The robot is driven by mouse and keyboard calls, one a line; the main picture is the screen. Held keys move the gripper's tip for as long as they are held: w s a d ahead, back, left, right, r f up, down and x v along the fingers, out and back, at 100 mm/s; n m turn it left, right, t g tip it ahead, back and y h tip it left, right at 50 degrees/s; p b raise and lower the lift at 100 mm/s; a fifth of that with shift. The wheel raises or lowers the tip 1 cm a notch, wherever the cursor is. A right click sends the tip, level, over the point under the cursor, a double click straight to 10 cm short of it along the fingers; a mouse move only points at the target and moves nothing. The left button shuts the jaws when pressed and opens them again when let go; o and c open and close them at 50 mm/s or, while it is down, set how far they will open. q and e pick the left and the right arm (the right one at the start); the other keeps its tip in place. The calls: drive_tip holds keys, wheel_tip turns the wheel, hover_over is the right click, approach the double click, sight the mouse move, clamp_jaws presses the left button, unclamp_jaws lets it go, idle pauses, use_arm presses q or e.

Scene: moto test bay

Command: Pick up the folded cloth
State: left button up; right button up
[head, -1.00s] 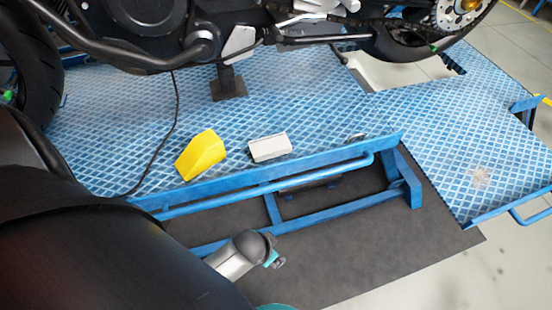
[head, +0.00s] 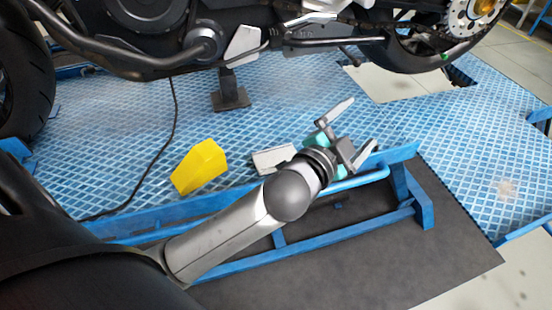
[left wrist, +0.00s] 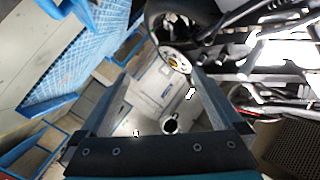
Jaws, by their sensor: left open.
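The folded cloth appears to be the flat, light grey-white block (head: 270,160) on the blue lift deck, near its front edge in the head view. Its right end is partly hidden behind my left wrist. My left gripper (head: 357,132) is over the deck edge, to the right of the cloth and apart from it. Its fingers are spread and point right, away from the cloth. In the left wrist view the left gripper's fingers (left wrist: 157,85) are wide apart with nothing held between them. The cloth does not show in that view. My right gripper is in neither view.
A yellow wedge (head: 200,167) lies left of the cloth. A black cable (head: 175,130) runs across the deck behind it. The motorcycle (head: 150,30) stands over the back of the deck on a dark support (head: 229,92). A blue rail (head: 400,170) edges the front.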

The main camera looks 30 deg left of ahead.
use_arm(q)
drive_tip(key=s+d+r+m+g+h, duration=0.1)
drive_tip(key=d+r+m+g+h, duration=0.3)
drive_tip(key=d+r+m+h, duration=0.55)
drive_tip(key=s+d+r+m+g+h, duration=0.1)
drive_tip(key=d+r+m+g+h, duration=0.2)
drive_tip(key=m+h, duration=0.75)
drive_tip(key=m+g+y+b, duration=0.3)
drive_tip(key=m+g+y, duration=0.9)
drive_tip(key=y, duration=1)
hover_over(274, 156)
drive_tip(key=f, duration=0.7)
drive_tip(key=f+m+t, duration=0.1)
drive_tip(key=f, duration=0.6)
drive_tip(key=f+t, duration=0.1)
drive_tip(key=f, duration=0.6)
drive_tip(key=shift+s+f+m, duration=0.25)
drive_tip(key=shift+f+m, duration=0.05)
drive_tip(key=shift+w+f+b, duration=0.2)
drive_tip(key=shift+f+b, duration=0.75)
drive_tip(key=shift+f, duration=0.85)
drive_tip(key=shift+w+f+b, duration=0.1)
drive_tip(key=shift+f+b, duration=0.5)
drive_tip(key=shift+f, duration=0.85)
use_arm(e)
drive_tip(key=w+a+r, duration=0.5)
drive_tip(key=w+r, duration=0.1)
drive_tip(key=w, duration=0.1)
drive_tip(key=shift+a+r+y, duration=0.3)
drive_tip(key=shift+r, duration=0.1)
